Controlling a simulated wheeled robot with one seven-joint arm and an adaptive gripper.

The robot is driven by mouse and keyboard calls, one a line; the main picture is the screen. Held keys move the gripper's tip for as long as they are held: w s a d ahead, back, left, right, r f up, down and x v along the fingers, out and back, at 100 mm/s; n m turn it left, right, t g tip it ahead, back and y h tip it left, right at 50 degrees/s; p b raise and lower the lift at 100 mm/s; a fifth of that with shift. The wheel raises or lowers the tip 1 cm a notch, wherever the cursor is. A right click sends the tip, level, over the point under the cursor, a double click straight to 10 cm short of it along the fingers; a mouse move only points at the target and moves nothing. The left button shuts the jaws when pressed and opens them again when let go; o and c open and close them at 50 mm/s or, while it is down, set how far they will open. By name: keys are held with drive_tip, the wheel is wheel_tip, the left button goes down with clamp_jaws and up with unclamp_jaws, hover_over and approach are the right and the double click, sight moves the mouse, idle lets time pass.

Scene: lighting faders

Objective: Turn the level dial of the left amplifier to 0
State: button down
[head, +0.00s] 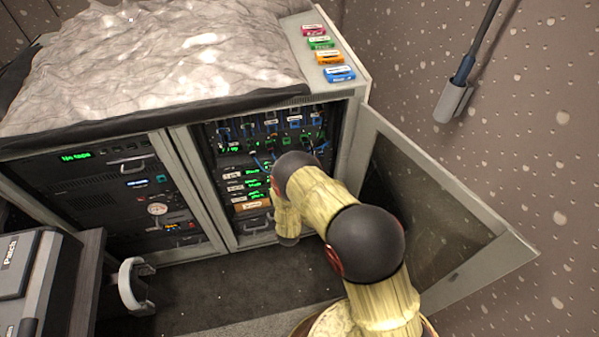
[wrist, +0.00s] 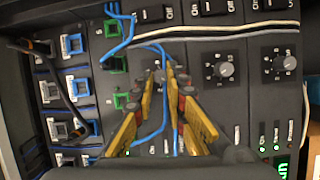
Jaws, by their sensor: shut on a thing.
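The left dial (wrist: 158,76) is a small grey knob on a dark panel in the wrist view, partly hidden by the fingers. My gripper (wrist: 159,74) has its yellow fingertips on both sides of this knob and is shut on it. The knob's pointer and most scale marks are too covered to read. Two similar dials, a middle one (wrist: 223,69) and a right one (wrist: 283,64), are in plain view to its right. In the head view my arm reaches into the open rack and hides the gripper and the dials.
Blue cables (wrist: 165,110) hang close by the fingers. A white cable (wrist: 240,30) runs above the dials, and plugged sockets (wrist: 72,45) fill the left. In the head view, the open rack door (head: 440,200) stands to the right of my arm.

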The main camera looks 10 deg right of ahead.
drive_tip(key=shift+a+f+n, duration=0.1)
drive_tip(key=shift+f+n, duration=0.05)
drive_tip(key=shift+n, duration=0.45)
drive_tip(key=c, duration=2)
unclamp_jaws()
drive_tip(key=shift+c, duration=0.2)
drive_tip(key=shift+o, duration=1.4)
drive_tip(key=v, duration=1.2)
